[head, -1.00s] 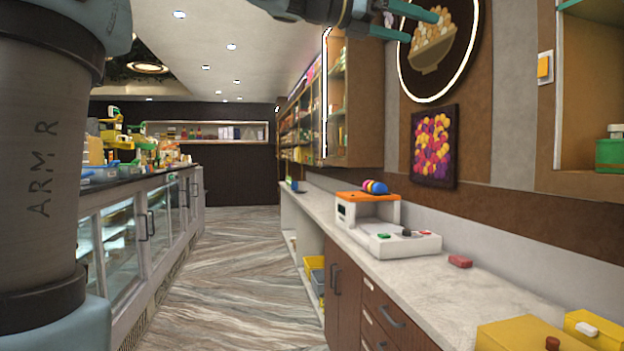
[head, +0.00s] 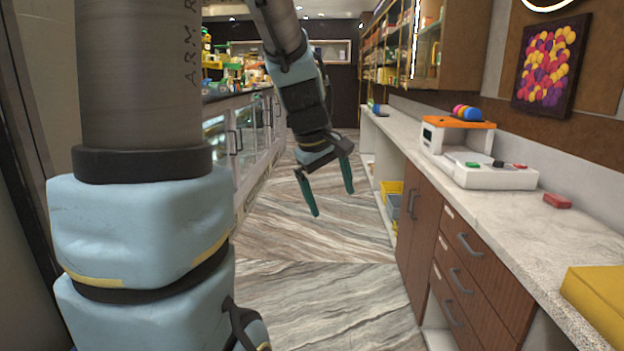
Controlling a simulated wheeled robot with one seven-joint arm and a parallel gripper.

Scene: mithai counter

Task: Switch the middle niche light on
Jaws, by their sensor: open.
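My gripper (head: 330,202) is open and empty. It hangs pointing down over the aisle floor, left of the right-hand counter and touching nothing. Neither the niche with the orange-yellow switch nor any switch is in view now. No lit or unlit niche on the right wall can be made out in this view.
The counter (head: 508,223) runs along the right, with a white machine with an orange top (head: 458,136), a red block (head: 557,201) and a yellow box (head: 598,297). A colourful picture (head: 552,65) hangs above. Glass display cases (head: 240,140) line the left; the aisle floor (head: 320,290) is clear.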

